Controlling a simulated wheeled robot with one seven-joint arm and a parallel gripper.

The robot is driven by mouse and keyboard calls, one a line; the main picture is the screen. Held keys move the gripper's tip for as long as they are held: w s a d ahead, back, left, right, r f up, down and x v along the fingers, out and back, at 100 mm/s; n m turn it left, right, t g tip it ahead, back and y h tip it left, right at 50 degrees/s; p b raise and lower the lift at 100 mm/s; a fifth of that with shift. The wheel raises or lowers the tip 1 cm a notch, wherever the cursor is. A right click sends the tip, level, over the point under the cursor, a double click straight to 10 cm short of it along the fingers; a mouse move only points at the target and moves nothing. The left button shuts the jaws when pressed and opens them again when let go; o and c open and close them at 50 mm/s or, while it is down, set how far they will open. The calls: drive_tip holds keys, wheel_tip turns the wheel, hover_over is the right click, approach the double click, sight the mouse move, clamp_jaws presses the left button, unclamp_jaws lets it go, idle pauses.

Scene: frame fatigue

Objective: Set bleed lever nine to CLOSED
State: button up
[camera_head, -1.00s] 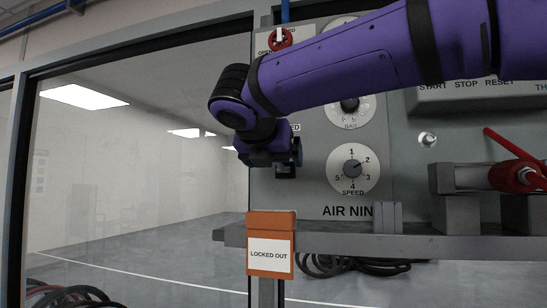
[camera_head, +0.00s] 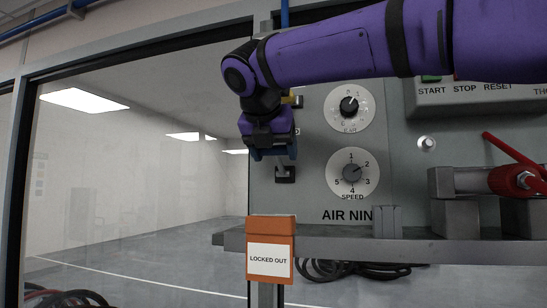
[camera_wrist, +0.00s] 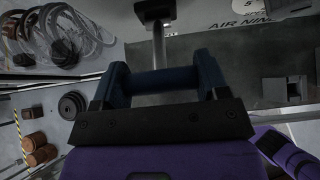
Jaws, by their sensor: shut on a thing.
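The lever shows in the wrist view as a grey shaft (camera_wrist: 158,45) running from a black mount (camera_wrist: 155,9) to a dark blue crossbar (camera_wrist: 165,82). My gripper (camera_wrist: 163,76) has its two blue fingers at the ends of this bar, shut on it. In the head view my gripper (camera_head: 270,154) points down at the left edge of the grey panel. The black mount (camera_head: 285,174) shows just below and right of it. The lever's shaft is not clear there, and my arm hides the panel's upper left, so the lever's markings cannot be read.
The grey panel (camera_head: 310,185) carries a speed dial (camera_head: 352,173) and another dial (camera_head: 349,106), close right of my gripper. A ledge (camera_head: 330,240) and an orange LOCKED OUT tag (camera_head: 270,249) are below. A red-handled valve (camera_head: 524,180) is at right. Glass fills the left.

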drive_tip(key=shift+w+d+r+g, duration=0.15)
drive_tip(key=shift+r+g, duration=0.1)
drive_tip(key=shift+g, duration=0.15)
drive_tip(key=o, duration=1.3)
drive_tip(key=v, duration=1)
drive_tip(key=shift+s+r, duration=0.3)
